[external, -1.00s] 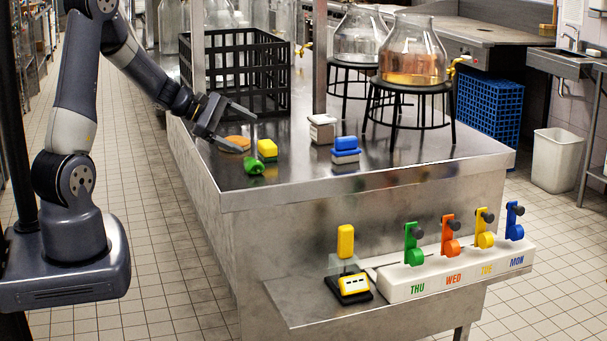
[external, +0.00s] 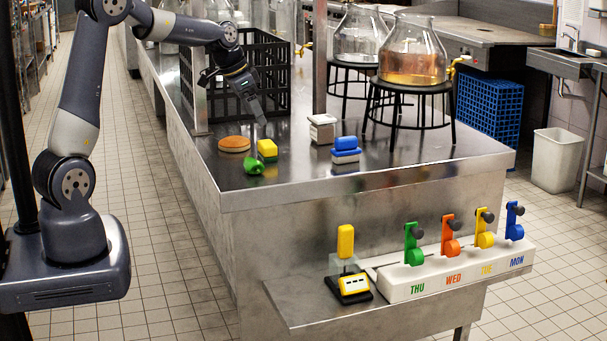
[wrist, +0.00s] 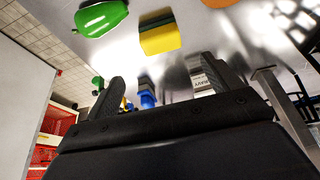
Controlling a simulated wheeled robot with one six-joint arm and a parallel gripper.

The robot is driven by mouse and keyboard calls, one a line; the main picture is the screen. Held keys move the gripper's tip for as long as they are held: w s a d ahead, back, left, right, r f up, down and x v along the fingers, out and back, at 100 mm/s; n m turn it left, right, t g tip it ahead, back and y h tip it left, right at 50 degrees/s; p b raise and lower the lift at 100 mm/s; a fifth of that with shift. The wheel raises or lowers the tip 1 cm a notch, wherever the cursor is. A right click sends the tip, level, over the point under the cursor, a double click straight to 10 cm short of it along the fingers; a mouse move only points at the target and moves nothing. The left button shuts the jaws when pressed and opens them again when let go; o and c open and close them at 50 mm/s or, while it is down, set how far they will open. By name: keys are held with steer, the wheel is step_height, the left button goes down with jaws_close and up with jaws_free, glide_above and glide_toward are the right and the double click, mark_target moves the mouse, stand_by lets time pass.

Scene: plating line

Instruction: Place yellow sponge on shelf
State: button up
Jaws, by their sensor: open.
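The yellow sponge (external: 267,147) lies on the steel counter, between an orange-brown round item (external: 234,143) and a green pepper (external: 254,166). In the wrist view the sponge (wrist: 160,38) shows a yellow face and a dark green edge, beyond my fingertips. My gripper (external: 263,121) points down just above and behind the sponge, apart from it. Its two fingers (wrist: 168,85) stand wide apart with nothing held between them. A low steel shelf (external: 305,312) juts from the counter's front, below the top.
On the low shelf stand a yellow-topped device (external: 353,287) and a white block (external: 400,289) with coloured day levers. A blue-and-white item (external: 345,152), a white-grey box (external: 322,130), a black crate (external: 275,75) and jars on stools stand on the counter. The counter's front strip is clear.

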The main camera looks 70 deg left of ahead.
mark_target(267, 143)
steer(key=x, duration=0.4)
steer(key=shift+w+f, duration=0.1)
steer(key=shift+f, duration=0.3)
steer(key=shift+a+p+x, duration=0.2)
steer(key=shift+p+x, duration=0.55)
steer(key=shift+x, duration=2)
steer(key=shift+f, duration=0.1)
steer(key=shift+c, duration=0.5)
steer(key=c, duration=1)
